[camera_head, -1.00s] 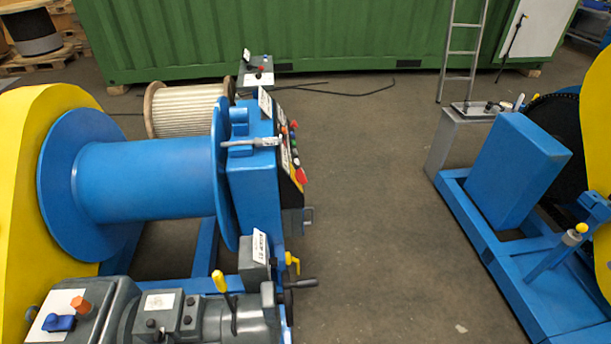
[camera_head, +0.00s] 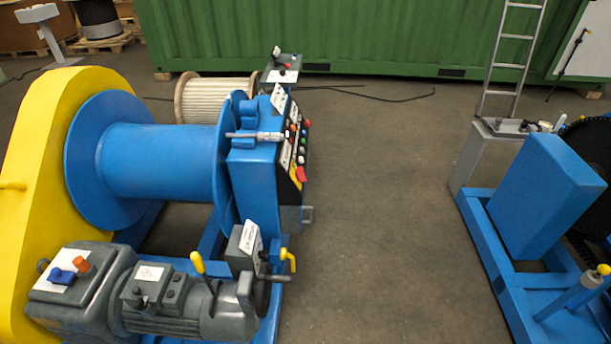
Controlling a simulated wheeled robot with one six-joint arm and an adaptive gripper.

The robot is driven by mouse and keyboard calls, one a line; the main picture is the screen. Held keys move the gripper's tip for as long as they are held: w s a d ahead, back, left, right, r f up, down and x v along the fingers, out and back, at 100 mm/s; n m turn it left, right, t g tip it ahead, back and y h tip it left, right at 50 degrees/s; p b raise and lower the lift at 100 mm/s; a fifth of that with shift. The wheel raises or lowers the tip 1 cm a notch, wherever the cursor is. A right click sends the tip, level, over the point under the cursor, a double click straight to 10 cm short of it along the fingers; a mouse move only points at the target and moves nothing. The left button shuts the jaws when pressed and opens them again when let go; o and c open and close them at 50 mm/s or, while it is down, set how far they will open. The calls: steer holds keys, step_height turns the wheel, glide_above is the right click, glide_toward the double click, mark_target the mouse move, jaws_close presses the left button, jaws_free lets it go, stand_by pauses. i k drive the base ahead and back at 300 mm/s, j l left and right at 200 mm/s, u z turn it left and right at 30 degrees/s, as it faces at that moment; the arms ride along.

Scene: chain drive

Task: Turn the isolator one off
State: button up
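No isolator label is readable, so I cannot tell which switch is isolator one. A red handle on a yellow plate (camera_head: 299,174) sits low on the black control panel (camera_head: 289,150) of the blue winch. A grey box with a white label (camera_head: 245,246) stands in front of that panel, with a yellow-tipped lever (camera_head: 289,260) beside it. A second yellow-tipped lever (camera_head: 200,268) rises by the grey motor (camera_head: 190,300). A blue switch and an orange-red knob lie on the gearbox (camera_head: 68,280). My gripper is not in view.
A blue drum (camera_head: 150,160) and yellow guard (camera_head: 40,190) fill the left. A second blue machine (camera_head: 545,195) stands at right. Open floor (camera_head: 380,220) lies between them. A ladder (camera_head: 512,60) leans at the green container (camera_head: 350,35). A cable lies on the floor before it.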

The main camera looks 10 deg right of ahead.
mark_target(300, 174)
steer(key=i+l+u, duration=0.1)
steer(key=i+l, duration=0.65)
steer(key=i, duration=0.2)
steer(key=i+l, duration=0.8)
steer(key=i+j+u, duration=0.05)
steer(key=i, duration=0.05)
